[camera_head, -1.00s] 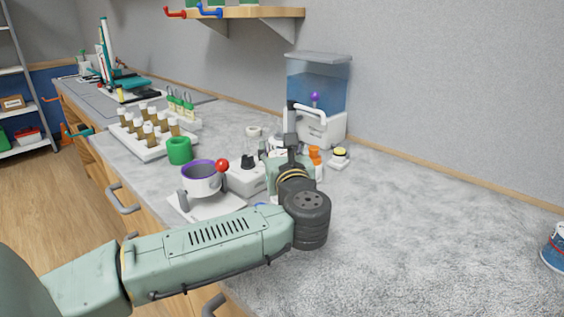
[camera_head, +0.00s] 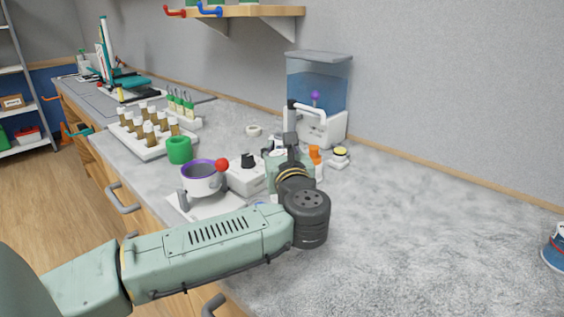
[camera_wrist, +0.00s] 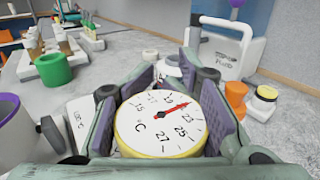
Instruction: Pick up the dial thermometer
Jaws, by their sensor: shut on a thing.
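The dial thermometer (camera_wrist: 160,122) has a round white face with black numbers, a red needle and a yellow rim. In the wrist view it sits between the two finger pads of my gripper (camera_wrist: 160,110), which is shut on it, its face turned to the camera. In the head view my gripper (camera_head: 285,160) is at the end of my arm over the counter, and my wrist hides the thermometer. I cannot tell how far it is above the counter.
A white dispenser with a blue tank (camera_head: 318,90) is behind.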

